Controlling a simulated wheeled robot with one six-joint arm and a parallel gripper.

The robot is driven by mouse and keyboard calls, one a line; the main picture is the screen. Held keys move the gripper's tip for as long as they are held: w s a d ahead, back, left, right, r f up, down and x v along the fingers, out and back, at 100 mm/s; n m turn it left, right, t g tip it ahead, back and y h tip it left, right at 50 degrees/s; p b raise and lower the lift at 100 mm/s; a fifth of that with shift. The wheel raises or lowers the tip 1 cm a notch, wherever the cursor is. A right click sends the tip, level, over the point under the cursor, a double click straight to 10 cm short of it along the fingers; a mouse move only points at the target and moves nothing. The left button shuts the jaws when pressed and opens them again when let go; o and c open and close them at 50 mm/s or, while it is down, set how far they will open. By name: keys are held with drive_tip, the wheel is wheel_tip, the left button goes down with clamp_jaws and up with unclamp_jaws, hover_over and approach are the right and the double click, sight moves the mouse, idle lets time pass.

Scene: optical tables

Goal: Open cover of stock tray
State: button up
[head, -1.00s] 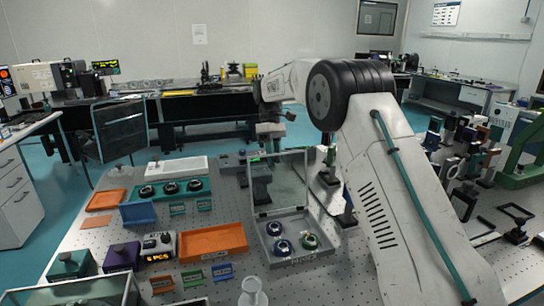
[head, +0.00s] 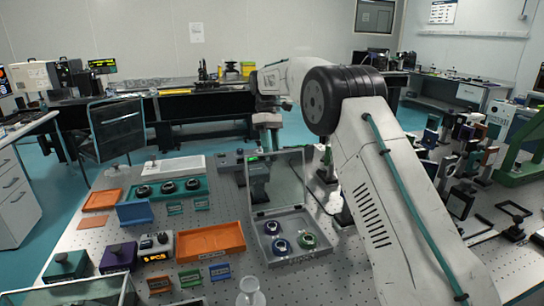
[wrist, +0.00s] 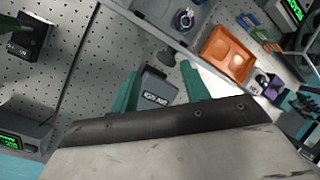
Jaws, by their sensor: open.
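The stock tray (head: 291,262) is a grey tray at the centre of the near table in the head view, holding a few blue and green rings. Its clear cover (head: 283,178) stands raised, nearly upright, at the tray's back edge. Part of the tray (wrist: 207,10) with a blue ring shows at the top of the wrist view. My gripper (wrist: 160,78) has its two teal fingers apart with nothing held. A grey labelled block shows beyond and between them. In the head view the fingers are not clear; my wrist is behind the cover. Contact with the cover cannot be told.
An orange tray (head: 211,241) lies left of the stock tray; it also shows in the wrist view (wrist: 229,55). A teal tray with black rings (head: 170,190) sits behind it. Optical mounts (head: 465,150) crowd the right. A clear box (head: 75,293) is at the front left.

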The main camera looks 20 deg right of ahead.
drive_tip(key=shift+v, duration=2.25)
